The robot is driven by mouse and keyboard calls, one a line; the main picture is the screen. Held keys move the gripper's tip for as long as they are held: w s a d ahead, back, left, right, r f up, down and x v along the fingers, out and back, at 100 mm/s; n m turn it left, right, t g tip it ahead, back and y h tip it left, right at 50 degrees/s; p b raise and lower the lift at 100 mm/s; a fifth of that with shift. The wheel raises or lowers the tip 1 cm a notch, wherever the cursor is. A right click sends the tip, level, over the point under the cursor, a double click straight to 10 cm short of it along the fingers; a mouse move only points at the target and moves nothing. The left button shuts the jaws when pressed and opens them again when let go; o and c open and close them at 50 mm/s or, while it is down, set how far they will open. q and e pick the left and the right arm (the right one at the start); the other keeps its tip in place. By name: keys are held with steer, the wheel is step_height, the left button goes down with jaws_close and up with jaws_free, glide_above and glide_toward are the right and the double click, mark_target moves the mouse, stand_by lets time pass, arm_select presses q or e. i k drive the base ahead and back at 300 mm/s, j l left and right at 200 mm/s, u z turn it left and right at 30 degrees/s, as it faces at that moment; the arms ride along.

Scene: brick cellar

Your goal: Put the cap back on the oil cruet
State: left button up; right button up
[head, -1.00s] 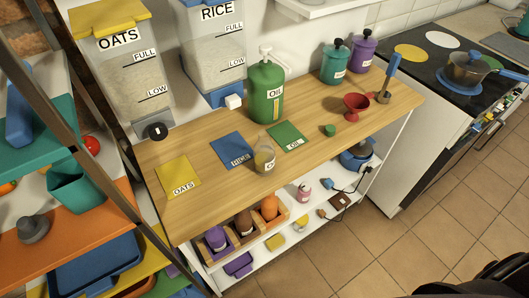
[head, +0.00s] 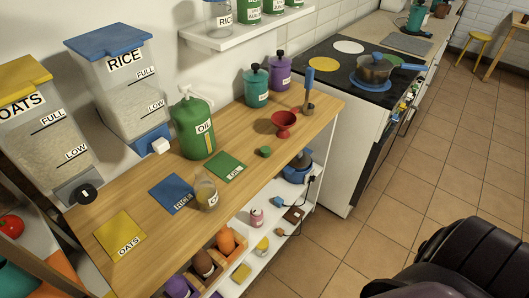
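The oil cruet (head: 206,195) is a small clear vessel with yellowish liquid and a label. It stands upright on the wooden counter (head: 150,243) near the front edge, in front of the blue RICE mat and the green OIL mat. No cap shows on its top. A small green piece (head: 265,152), which looks like the cap, lies on the counter to the right of the green mat, apart from the cruet. Neither of my grippers is in view.
A green OIL dispenser (head: 193,128) stands behind the mats. A red funnel (head: 284,122) and a blue-handled tool (head: 308,88) are to the right. OATS (head: 40,125) and RICE (head: 122,85) dispensers stand left. A black padded shape (head: 465,255) fills the lower right.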

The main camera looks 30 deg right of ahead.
mark_target(204, 187)
steer(key=u, duration=0.45)
steer(key=l+u, duration=0.35)
steer(key=k+l+u, duration=0.15)
steer(key=l+u, duration=0.2)
steer(key=k+l+u, duration=0.1)
steer(key=l+u, duration=0.25)
steer(key=k+l, duration=0.2)
steer(key=l, duration=0.2)
steer(key=k+l+u, duration=0.1)
steer(key=k+l, duration=0.15)
steer(key=l, duration=0.2)
steer(key=k+l, duration=0.2)
steer(key=l, duration=0.2)
steer(key=k+l+u, duration=0.1)
steer(key=k+l, duration=0.15)
steer(key=l, duration=0.15)
